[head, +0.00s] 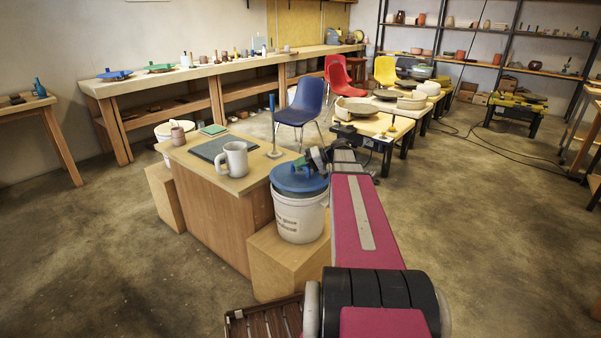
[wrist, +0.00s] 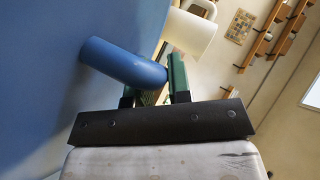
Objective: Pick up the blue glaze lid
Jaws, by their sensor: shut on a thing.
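The blue glaze lid (head: 290,182) lies about level across the top of a white bucket (head: 299,218). I cannot tell whether it touches the rim all round. My gripper (head: 306,166) is at the top of the lid, at its handle, partly hidden by the arm. In the wrist view the lid (wrist: 50,60) fills the left side as a large blue surface. Its rounded blue handle (wrist: 125,62) sticks out toward my gripper (wrist: 153,88), which is shut on it. The handle hides most of one finger; the other green finger shows beside it.
The bucket stands on a wooden block (head: 280,262) beside a wooden cabinet (head: 212,195). A slatted wooden thing (head: 265,320) lies in front. Floor at left is open.

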